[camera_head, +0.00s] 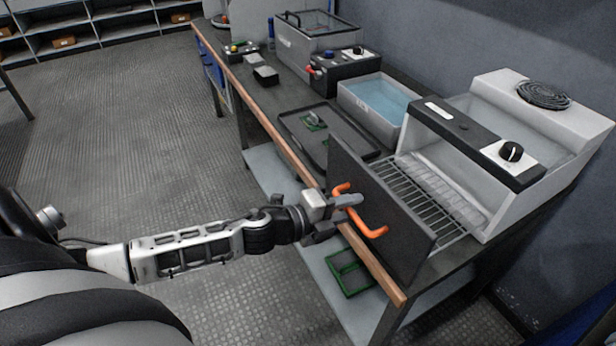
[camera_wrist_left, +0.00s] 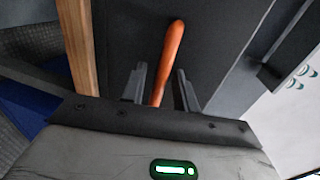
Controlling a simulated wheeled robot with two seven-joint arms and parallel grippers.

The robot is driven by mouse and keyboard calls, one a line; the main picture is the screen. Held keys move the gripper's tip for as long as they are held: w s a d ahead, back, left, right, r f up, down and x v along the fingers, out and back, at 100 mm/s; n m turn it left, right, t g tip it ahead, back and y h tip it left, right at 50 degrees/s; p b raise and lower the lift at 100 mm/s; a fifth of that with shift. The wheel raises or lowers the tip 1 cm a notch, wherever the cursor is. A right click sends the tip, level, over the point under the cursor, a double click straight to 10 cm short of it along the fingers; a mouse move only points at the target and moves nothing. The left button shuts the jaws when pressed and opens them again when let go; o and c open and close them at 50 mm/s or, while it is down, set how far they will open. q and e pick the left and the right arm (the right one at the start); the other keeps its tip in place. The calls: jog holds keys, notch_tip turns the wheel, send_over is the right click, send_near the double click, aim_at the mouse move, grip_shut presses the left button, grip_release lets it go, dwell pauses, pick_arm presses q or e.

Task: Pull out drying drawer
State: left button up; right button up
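The drying drawer has a dark front panel (camera_head: 408,243) with an orange handle (camera_head: 374,231). It stands out from the grey-white dryer housing (camera_head: 545,125), with its wire rack (camera_head: 415,198) exposed between panel and housing. My left gripper (camera_head: 350,201) is at the handle, in front of the panel. In the left wrist view, the orange handle (camera_wrist_left: 172,50) runs between the two fingers of my left gripper (camera_wrist_left: 160,88). Narrow gaps show on both sides of the handle, so the fingers look open around it. My right gripper is not in view.
The workbench has a wooden front edge (camera_head: 263,119). A dark tray (camera_head: 345,157), a basin of blue liquid (camera_head: 380,98) and a black box with a knob (camera_head: 345,69) stand left of the dryer. A green frame (camera_head: 350,272) lies on the lower shelf. The floor in front is clear.

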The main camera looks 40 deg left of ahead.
pick_arm(q)
jog(key=v, duration=1.5)
jog(key=shift+s+a+b, duration=0.3)
jog(key=shift+b, duration=0.1)
jog(key=s+d+f+n+g+y, duration=0.3)
jog(key=d+f+n, duration=0.8)
jog(key=n, duration=1)
jog(key=d, duration=0.2)
jog(key=shift+s+d+f+y, duration=0.15)
jog(key=shift+d+f+y, duration=0.2)
jog(key=shift+y, duration=0.05)
